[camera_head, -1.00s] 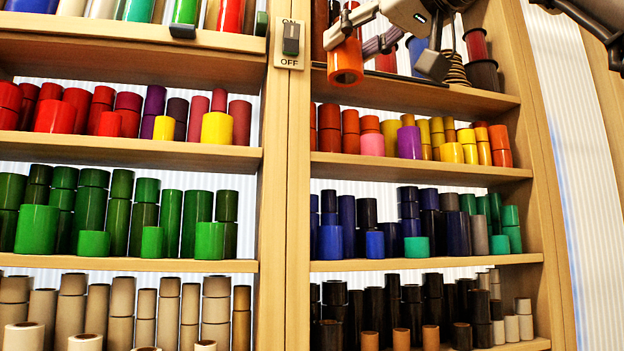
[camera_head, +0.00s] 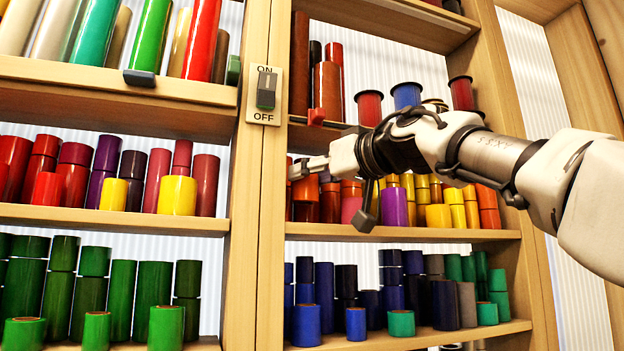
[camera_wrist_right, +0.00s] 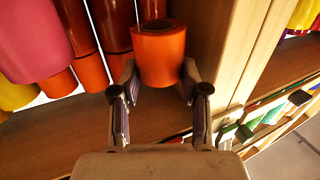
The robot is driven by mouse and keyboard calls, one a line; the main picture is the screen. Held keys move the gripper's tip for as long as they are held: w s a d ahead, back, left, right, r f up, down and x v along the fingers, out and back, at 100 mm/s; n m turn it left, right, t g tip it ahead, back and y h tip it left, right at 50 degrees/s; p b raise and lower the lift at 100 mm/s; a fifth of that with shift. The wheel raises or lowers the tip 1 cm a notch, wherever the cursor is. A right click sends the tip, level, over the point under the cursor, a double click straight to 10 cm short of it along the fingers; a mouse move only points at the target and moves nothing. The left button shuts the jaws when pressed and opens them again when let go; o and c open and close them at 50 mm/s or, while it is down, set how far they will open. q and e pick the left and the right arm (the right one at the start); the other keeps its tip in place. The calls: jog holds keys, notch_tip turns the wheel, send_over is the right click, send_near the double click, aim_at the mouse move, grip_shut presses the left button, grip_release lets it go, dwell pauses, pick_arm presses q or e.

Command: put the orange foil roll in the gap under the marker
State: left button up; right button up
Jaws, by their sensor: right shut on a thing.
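The orange foil roll (camera_wrist_right: 158,55) is upright between the fingers of my right gripper (camera_wrist_right: 160,88), which is shut on it. In the head view the orange roll (camera_head: 306,190) is partly hidden by the gripper (camera_head: 308,170). It is at the left end of the orange-and-yellow shelf (camera_head: 400,235), close to the upright post, and seems above the shelf board. A red marker (camera_head: 316,116) sits on the edge of the board above, near that end. The gap itself is hidden behind gripper and roll. My left gripper is not in view.
The wooden post (camera_head: 262,190) with the ON/OFF switch (camera_head: 266,93) stands just left of the roll. Dark orange rolls (camera_wrist_right: 113,28) and a pink roll (camera_wrist_right: 32,40) stand beside it. My right arm covers part of the upper board. Blue rolls (camera_head: 306,325) stand below.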

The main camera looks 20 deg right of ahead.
jog(key=f+b, duration=0.2)
jog(key=f, duration=0.1)
jog(key=shift+s+d+f+b, duration=0.1)
jog(key=shift+s+b, duration=0.1)
jog(key=shift+b, duration=0.15)
jog(key=shift+w+f, duration=0.15)
jog(key=shift+f, duration=0.05)
jog(key=shift+w+f, duration=0.1)
jog(key=shift+w, duration=0.45)
jog(key=o, duration=1.2)
jog(key=shift+o, duration=0.4)
jog(key=shift+s+r, duration=0.2)
jog(key=shift+s, duration=0.25)
jog(key=shift+f+b, duration=0.2)
jog(key=shift+b, duration=0.15)
jog(key=b+v, duration=0.4)
jog(key=b, duration=0.1)
jog(key=f+b+v, duration=0.1)
jog(key=b+v, duration=0.1)
jog(key=shift+d, duration=0.1)
jog(key=b, duration=0.3)
send_near(315, 196)
jog(key=s, duration=0.1)
jog(key=shift+s+d+r+p, duration=0.15)
jog(key=shift+d+p, duration=0.15)
jog(key=shift+p, duration=0.05)
